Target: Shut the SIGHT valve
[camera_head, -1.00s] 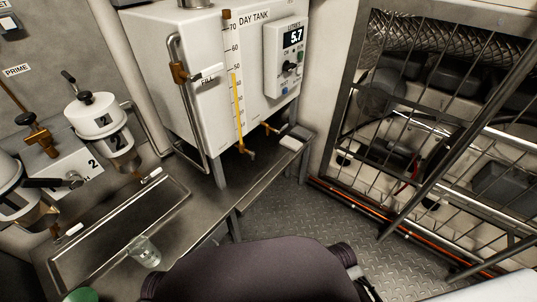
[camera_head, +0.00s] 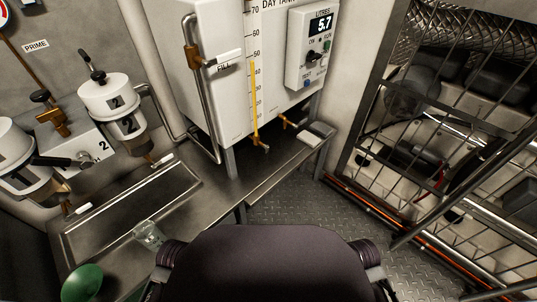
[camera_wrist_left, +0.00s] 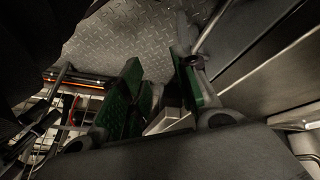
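The white day tank (camera_head: 222,105) stands at the top middle of the head view. A yellow sight gauge (camera_head: 254,95) runs down its front beside a printed scale. A small brass valve (camera_head: 262,147) sits at the foot of the gauge, and another brass fitting (camera_head: 287,122) is to its right. No SIGHT label is readable, and the handle positions are too small to tell. My left gripper (camera_wrist_left: 158,70) shows in the left wrist view with its green-padded fingers apart and nothing between them. It is away from the valve and out of the head view. My right gripper is not in view.
Two filter bowls (camera_head: 112,100) (camera_head: 22,160) are on the left wall. A clear cup (camera_head: 150,235) and green bowl (camera_head: 82,284) rest on the metal bench (camera_head: 205,208). A barred frame (camera_head: 385,150) stands right.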

